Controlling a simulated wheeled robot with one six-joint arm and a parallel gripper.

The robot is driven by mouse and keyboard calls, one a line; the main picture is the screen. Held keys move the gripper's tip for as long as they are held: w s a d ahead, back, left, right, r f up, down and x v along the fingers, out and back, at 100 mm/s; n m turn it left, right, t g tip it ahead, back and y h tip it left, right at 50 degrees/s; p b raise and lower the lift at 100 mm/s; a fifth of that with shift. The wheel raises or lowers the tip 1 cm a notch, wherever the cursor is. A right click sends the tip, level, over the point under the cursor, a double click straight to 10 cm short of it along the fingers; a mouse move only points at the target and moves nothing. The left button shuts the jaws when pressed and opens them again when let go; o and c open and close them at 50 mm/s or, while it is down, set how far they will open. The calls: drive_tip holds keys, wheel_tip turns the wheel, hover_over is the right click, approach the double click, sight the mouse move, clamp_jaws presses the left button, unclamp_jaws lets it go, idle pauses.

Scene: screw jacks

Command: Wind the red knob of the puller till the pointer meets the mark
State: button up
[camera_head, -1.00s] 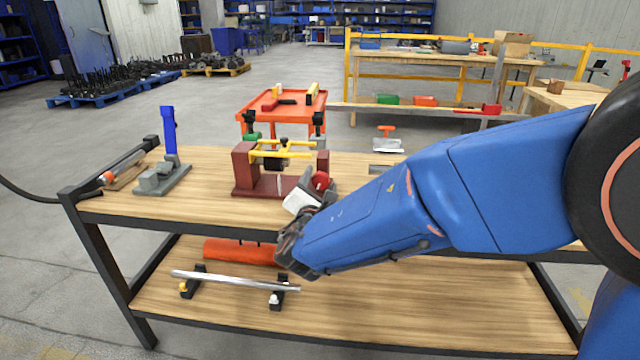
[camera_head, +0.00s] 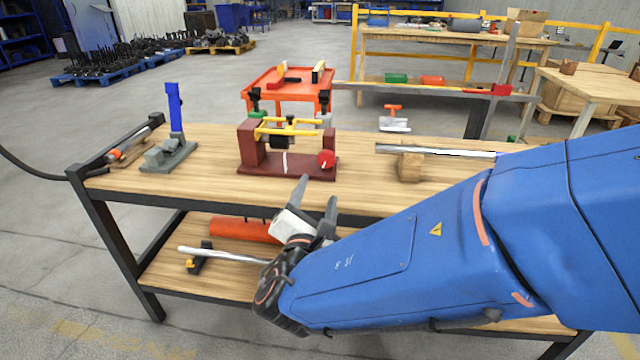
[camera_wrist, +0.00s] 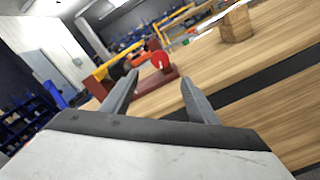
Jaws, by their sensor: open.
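The puller (camera_head: 252,146) is a dark red frame with yellow bars on top, standing on the wooden bench top. A white line runs across its base plate (camera_head: 285,163). Its red knob (camera_head: 326,159) is at the right front of the frame, and it also shows in the wrist view (camera_wrist: 160,60), beyond the fingertips. I cannot make out which part is the pointer. My gripper (camera_head: 318,190) is open and empty, in front of the bench edge, apart from the knob and pointing towards it. Both fingers (camera_wrist: 157,88) show in the wrist view with clear space between them.
A grey vice-like tool with a blue upright (camera_head: 174,110) stands left of the puller. A wooden block (camera_head: 410,166) under a metal bar (camera_head: 440,151) stands to the right. An orange cart (camera_head: 290,85) is behind. Bench wood between the puller and the front edge is clear.

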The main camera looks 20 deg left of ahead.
drive_tip(key=shift+v, duration=1.15)
